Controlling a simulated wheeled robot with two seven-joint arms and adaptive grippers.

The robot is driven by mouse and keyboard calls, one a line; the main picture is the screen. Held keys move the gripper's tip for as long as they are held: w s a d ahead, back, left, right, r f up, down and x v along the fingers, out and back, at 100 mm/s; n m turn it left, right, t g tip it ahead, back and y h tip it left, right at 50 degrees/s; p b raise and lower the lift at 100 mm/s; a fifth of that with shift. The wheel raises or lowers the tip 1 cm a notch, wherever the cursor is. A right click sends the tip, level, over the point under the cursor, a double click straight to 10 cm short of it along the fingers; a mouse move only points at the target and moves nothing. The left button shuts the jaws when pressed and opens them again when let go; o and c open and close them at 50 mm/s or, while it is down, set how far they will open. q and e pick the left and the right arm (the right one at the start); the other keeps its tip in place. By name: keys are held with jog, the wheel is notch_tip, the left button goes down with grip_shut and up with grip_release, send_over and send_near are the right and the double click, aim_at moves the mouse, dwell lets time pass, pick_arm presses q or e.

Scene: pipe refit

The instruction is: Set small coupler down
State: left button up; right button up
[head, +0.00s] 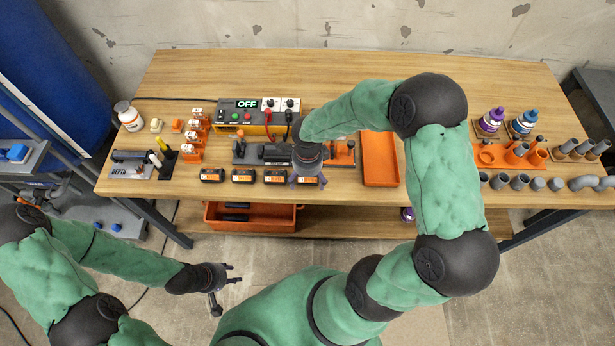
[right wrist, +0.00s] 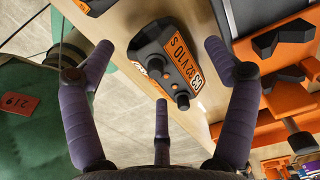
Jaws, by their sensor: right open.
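Several short grey pipe fittings (head: 519,182) stand in a row at the right end of the wooden table (head: 450,220); I cannot tell which one is the small coupler. My right gripper (head: 307,182) is over the table's front middle, far left of these fittings. In the right wrist view its purple fingers (right wrist: 165,75) are spread open around a black and orange battery pack (right wrist: 172,55), with gaps on both sides. No coupler shows between them. My left gripper (head: 228,284) is in front of the table at lower left, its fingers apart and empty.
More battery packs (head: 243,176) line the front edge. An orange tray (head: 380,170) lies right of my right gripper. An orange holder (head: 512,156) and two bottles (head: 491,121) stand at the right. An orange bin (head: 250,221) sits on the lower shelf. Table space behind the tray is clear.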

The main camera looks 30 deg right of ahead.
jog(key=shift+r, duration=0.2)
notch_tip(320, 180, up, 12)
jog(key=p, duration=0.3)
jog(key=shift+f, duration=0.15)
